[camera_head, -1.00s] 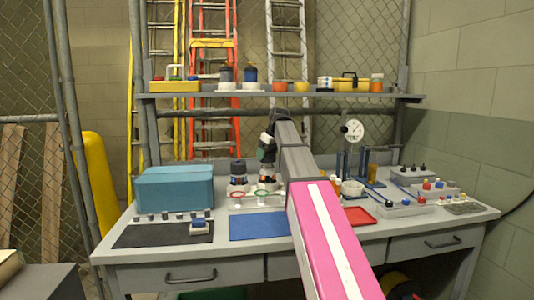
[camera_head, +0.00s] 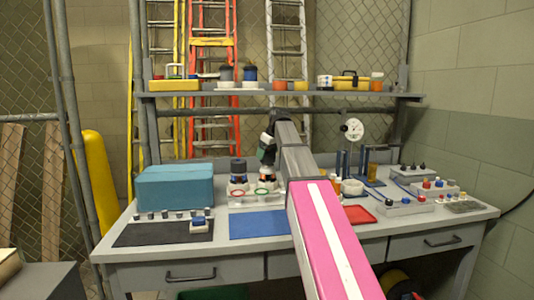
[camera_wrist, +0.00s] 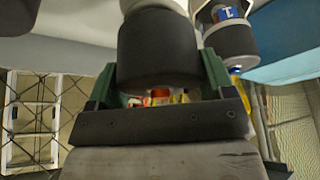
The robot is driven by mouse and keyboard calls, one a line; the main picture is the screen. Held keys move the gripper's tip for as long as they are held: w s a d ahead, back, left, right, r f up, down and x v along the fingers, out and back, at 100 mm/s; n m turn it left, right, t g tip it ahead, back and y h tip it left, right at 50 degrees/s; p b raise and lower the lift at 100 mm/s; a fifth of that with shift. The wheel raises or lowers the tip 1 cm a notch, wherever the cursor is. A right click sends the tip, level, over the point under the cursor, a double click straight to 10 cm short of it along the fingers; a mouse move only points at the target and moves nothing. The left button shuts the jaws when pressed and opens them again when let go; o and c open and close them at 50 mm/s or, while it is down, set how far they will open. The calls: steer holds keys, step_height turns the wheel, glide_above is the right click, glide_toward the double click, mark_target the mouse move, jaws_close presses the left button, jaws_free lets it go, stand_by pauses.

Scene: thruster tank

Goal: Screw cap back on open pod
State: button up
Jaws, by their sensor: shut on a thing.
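My gripper (camera_head: 266,160) is at the back middle of the workbench, over the right of two pods in the head view. In the wrist view its green fingers (camera_wrist: 160,78) are shut on a black cylindrical cap (camera_wrist: 158,50), one finger on each side. The white pod part (camera_wrist: 150,5) meets the cap's end at the top edge of that view; whether the cap is fully seated cannot be told. The left pod (camera_head: 238,173) stands upright with a dark cap. It also shows in the wrist view as the neighbouring pod (camera_wrist: 230,40) with a blue label.
A teal box (camera_head: 175,190) stands left of the pods. A blue mat (camera_head: 258,225) and a black mat (camera_head: 150,234) lie in front. A red tray (camera_head: 360,214) and blue-based stands (camera_head: 370,170) are to the right. A loaded shelf (camera_head: 300,95) runs above.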

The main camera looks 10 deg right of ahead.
mark_target(267, 160)
steer(key=shift+f, duration=1.95)
stand_by(1.6)
steer(key=o, duration=0.9)
steer(key=shift+r, duration=0.1)
steer(key=v, duration=1)
steer(key=shift+s+d+r, duration=0.1)
steer(key=shift+s+r, duration=0.05)
steer(key=shift+r, duration=0.1)
